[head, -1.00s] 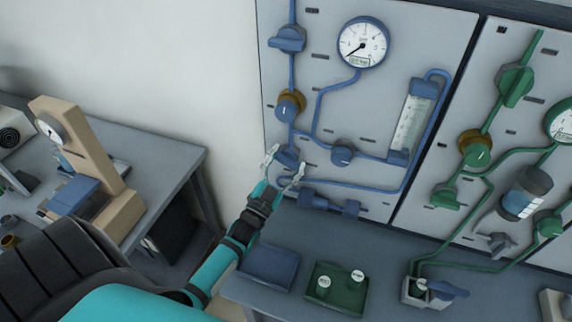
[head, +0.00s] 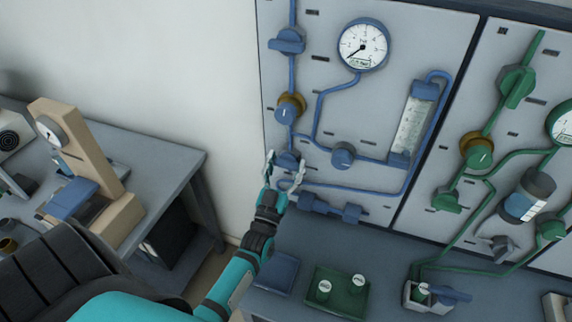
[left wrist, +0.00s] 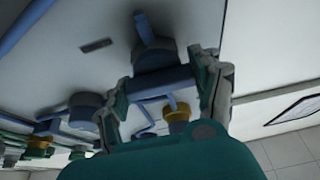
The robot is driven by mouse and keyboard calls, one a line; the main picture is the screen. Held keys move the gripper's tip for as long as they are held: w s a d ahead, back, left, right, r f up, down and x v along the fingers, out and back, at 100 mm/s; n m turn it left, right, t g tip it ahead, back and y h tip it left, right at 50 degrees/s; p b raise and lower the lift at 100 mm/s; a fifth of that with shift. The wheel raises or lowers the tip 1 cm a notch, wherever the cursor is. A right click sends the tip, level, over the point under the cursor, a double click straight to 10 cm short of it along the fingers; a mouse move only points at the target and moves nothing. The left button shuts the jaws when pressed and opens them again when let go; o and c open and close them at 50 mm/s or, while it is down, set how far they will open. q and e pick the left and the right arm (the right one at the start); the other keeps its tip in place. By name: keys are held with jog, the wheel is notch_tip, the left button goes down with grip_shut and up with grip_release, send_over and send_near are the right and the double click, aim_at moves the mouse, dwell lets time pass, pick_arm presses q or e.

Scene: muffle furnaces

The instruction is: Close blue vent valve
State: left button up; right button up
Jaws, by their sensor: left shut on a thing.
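The blue valve knob (head: 287,158) low on the left of the blue-piped panel is between the fingers of my left gripper (head: 284,170). Its label is not readable. The gripper is shut on this valve. The fingers hide part of the knob in the head view. My right gripper is not in view.
Close by are a blue valve with a brass collar (head: 290,108), another blue knob (head: 343,155), a gauge (head: 362,45) and a flowmeter (head: 413,122). Below, a green tray (head: 337,290) and a blue tray (head: 275,272) lie on the bench. A green-piped panel (head: 490,150) stands right.

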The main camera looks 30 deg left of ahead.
pick_arm(q)
jog(key=shift+f, duration=0.1)
jog(key=o, duration=1.2)
jog(key=shift+c, duration=0.2)
jog(key=shift+s, duration=0.1)
jog(key=v, duration=1.2)
jog(key=shift+d, duration=0.1)
